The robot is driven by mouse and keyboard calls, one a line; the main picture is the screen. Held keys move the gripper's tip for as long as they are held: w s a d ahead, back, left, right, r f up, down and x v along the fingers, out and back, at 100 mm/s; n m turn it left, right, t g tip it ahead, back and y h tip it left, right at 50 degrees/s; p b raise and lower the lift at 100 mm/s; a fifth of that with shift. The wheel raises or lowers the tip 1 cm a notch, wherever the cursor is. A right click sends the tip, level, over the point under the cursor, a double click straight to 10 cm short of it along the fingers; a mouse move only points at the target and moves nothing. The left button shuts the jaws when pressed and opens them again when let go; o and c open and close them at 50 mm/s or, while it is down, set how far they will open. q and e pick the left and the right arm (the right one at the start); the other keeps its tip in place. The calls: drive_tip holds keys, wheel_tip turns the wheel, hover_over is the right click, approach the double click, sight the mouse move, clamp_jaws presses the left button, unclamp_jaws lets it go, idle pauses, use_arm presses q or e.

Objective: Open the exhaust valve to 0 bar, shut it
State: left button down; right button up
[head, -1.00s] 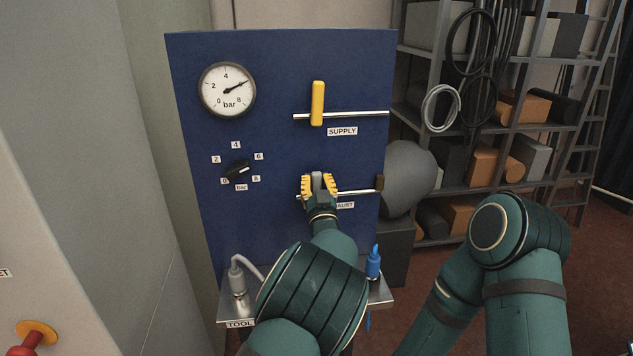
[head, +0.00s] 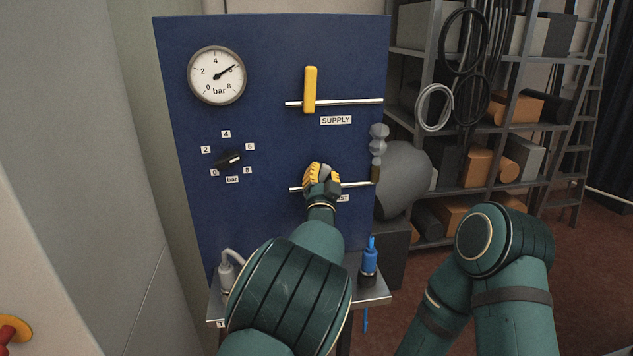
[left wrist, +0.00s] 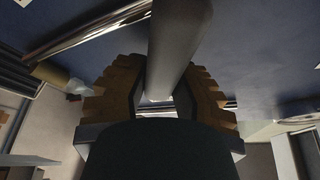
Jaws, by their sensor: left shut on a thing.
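The exhaust valve sits on the lower pipe (head: 355,185) of the blue panel, its label partly covered by my arm. My left gripper (head: 322,175), with yellow finger pads, is shut on the valve's grey handle (left wrist: 178,45). The handle runs between the fingers in the left wrist view and is mostly hidden in the head view. The gripper is now tilted. Pale grey puffs (head: 378,140) show above the dark right end of the pipe. The gauge (head: 217,75) needle points up and right, a little under 6 bar. My right gripper is out of view.
The yellow supply handle (head: 310,89) stands upright across its pipe. A black dial knob (head: 230,159) is at the panel's left. A metal shelf (head: 380,293) below carries a blue connector (head: 369,262) and a grey one (head: 227,271). Storage racks stand at the right.

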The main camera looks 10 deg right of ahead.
use_arm(q)
drive_tip(key=m, duration=0.2)
drive_tip(key=d+m+g+h+b, duration=0.1)
drive_tip(key=shift+d+f+m+h, duration=0.1)
drive_tip(key=shift+f+m+h, duration=0.2)
drive_tip(key=shift+f+m, duration=0.1)
drive_tip(key=shift+d+f+m+g+h+b, duration=0.25)
drive_tip(key=shift+f+m+g+b, duration=0.35)
drive_tip(key=shift+m, duration=0.9)
drive_tip(key=shift+d+f+m+g+b, duration=0.4)
drive_tip(key=shift+f+m+b, duration=0.3)
drive_tip(key=shift+m, duration=0.8)
drive_tip(key=shift+d+f+m+g+h+b, duration=0.2)
drive_tip(key=shift+f+m+g+b, duration=0.4)
drive_tip(key=shift+m, duration=0.9)
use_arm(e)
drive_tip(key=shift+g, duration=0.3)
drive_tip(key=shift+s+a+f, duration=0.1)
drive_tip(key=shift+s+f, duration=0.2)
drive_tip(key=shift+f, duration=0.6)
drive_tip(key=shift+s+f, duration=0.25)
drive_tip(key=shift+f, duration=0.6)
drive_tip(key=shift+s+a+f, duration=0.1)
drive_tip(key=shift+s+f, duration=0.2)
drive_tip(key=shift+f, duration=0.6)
